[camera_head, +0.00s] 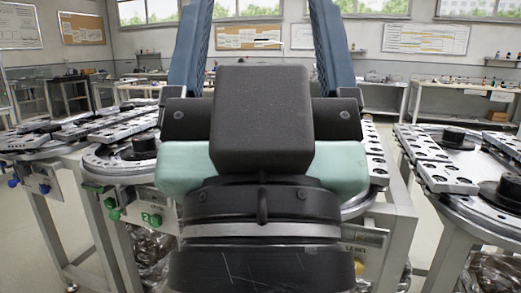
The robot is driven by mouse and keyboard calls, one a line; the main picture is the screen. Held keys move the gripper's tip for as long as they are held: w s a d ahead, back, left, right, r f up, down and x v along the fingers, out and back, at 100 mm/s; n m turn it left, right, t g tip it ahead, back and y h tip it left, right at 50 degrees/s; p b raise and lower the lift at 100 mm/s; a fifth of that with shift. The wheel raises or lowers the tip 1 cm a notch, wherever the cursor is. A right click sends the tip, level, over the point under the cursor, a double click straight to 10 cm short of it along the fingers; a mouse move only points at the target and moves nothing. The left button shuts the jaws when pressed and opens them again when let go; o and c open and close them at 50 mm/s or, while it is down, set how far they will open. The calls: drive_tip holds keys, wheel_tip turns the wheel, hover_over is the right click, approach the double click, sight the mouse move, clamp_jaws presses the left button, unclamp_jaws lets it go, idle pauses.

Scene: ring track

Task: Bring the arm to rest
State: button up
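My gripper (262,25) fills the middle of the head view, close to the camera and pointing up and away. Its two blue fingers stand wide apart, rising from black mounts on either side of a black box. Their upper ends are cut off by the top edge of the picture. No object shows between the visible parts of the fingers. Below are a pale green body and a black wrist with a silver ring. The gripper hides the middle of the workstations behind it.
A workstation (117,158) with round plates and perforated metal bars stands behind and left of my gripper. Another (416,155) stands at the right, with black knobs on its plates. A side bench (466,86) lines the back right. Bare floor shows at the lower left.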

wheel_tip(320, 180, up, 30)
drive_tip(key=p, duration=2.8)
drive_tip(key=shift+r+p, duration=0.2)
drive_tip(key=shift+p, duration=0.1)
